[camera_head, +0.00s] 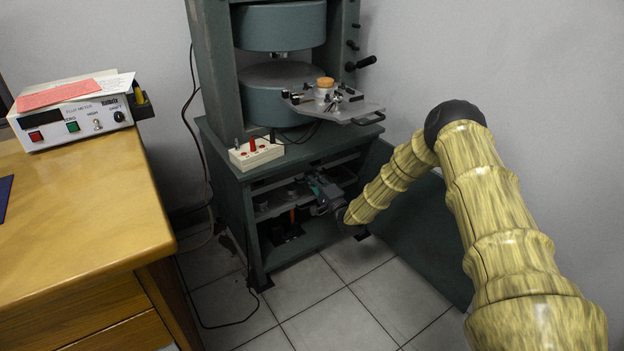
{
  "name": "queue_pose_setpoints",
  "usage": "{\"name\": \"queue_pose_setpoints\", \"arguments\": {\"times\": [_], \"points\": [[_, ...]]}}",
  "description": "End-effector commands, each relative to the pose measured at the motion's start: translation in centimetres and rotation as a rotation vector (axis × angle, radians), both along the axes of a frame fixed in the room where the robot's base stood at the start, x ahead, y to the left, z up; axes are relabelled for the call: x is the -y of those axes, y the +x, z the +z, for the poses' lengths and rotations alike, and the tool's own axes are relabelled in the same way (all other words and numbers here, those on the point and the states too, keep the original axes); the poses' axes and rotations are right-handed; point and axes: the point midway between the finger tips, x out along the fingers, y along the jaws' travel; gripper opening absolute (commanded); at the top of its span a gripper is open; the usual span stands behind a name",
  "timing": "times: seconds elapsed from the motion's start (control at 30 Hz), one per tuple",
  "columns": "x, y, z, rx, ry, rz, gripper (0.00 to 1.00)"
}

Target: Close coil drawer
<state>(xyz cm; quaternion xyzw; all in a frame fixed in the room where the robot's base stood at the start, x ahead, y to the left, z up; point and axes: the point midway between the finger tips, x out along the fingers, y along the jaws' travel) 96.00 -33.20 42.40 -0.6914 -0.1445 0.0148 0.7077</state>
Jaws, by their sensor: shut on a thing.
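The green cabinet (233,190) under the magnet stands open at the front, with its dark door (425,235) swung out to the right. Inside it, the coil drawer (268,211) shows as a grey tray with small dark items on it, at the upper part of the opening. My gripper (318,190) is at the right part of the drawer's front, shut on it. The fingertips are small and dark here, and the exact spot they hold is hidden. My arm comes in from the right.
The magnet (284,92) stands above, with a plate (350,110) carrying a small orange-topped part jutting right. A white terminal box (256,153) sits on the cabinet's top edge. A wooden desk (85,210) with a flux meter (72,120) is at left.

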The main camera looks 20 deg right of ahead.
Motion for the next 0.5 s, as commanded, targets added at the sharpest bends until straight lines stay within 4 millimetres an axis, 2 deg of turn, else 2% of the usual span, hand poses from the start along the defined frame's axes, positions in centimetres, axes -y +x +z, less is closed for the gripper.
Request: {"name": "queue_pose_setpoints", "arguments": {"times": [0.03, 0.07, 0.1, 0.17, 0.5], "points": [[0.08, 0.28, 0.25, 0.003, -0.001, -0.003, 0.00], [0.07, 0.29, 0.26, 0.003, 0.000, -0.003, 0.11], [0.05, 0.28, 0.27, 0.004, 0.000, -0.002, 0.19], [0.02, 0.26, 0.25, 0.003, 0.000, -0.002, 0.28], [-0.05, 0.16, 0.16, 0.002, -0.001, 0.000, 0.28]]}}
